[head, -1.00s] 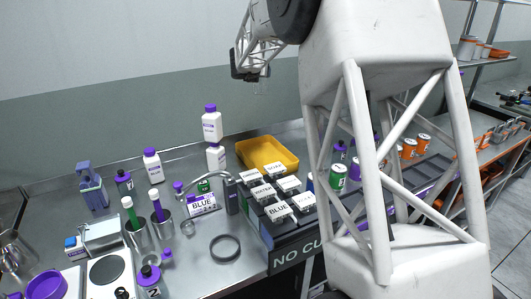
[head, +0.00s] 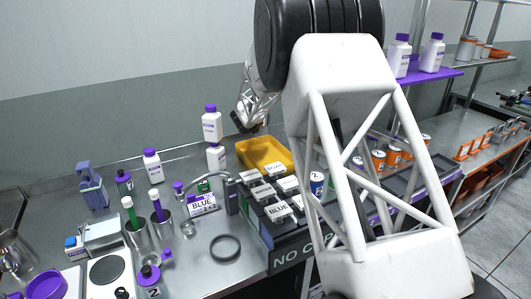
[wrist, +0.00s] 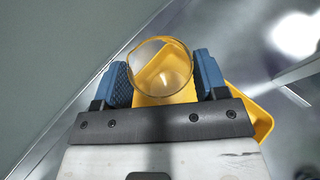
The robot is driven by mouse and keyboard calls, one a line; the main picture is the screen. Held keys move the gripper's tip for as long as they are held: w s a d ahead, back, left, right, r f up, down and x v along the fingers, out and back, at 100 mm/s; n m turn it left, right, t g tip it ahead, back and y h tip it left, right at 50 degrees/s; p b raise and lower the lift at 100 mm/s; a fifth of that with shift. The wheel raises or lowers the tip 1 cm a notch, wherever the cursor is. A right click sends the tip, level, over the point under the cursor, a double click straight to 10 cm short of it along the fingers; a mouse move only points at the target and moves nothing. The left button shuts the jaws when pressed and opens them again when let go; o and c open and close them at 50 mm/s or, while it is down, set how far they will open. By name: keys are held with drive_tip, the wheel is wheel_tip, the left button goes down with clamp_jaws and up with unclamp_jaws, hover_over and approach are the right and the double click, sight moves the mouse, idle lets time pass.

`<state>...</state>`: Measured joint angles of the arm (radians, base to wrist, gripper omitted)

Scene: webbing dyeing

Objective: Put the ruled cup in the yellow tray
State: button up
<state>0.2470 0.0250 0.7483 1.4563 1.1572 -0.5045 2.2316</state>
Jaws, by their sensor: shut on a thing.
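The ruled cup (wrist: 162,62) is a clear, round glass vessel in the wrist view, seen from above. No ruling can be made out on it. My gripper (wrist: 162,80) is shut on it, with one blue padded finger on each side. The yellow tray (wrist: 255,118) lies below the cup and also shows through the glass. In the head view, the yellow tray (head: 262,153) sits at the back of the steel bench, and my gripper (head: 240,122) is above its left back side. The cup cannot be made out there.
White bottles with purple caps (head: 212,125) stand left of the tray. A black rack with labelled blocks (head: 278,211) is in front of it. The wall (head: 120,110) is close behind the tray.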

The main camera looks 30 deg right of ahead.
sight(259, 132)
drive_tip(key=shift+f, duration=3.1)
drive_tip(key=shift+f, duration=0.1)
drive_tip(key=shift+f, duration=1.75)
drive_tip(key=shift+f, duration=0.1)
drive_tip(key=o, duration=1.2)
drive_tip(key=shift+f, duration=0.1)
drive_tip(key=shift+r, duration=0.2)
drive_tip(key=shift+v, duration=6)
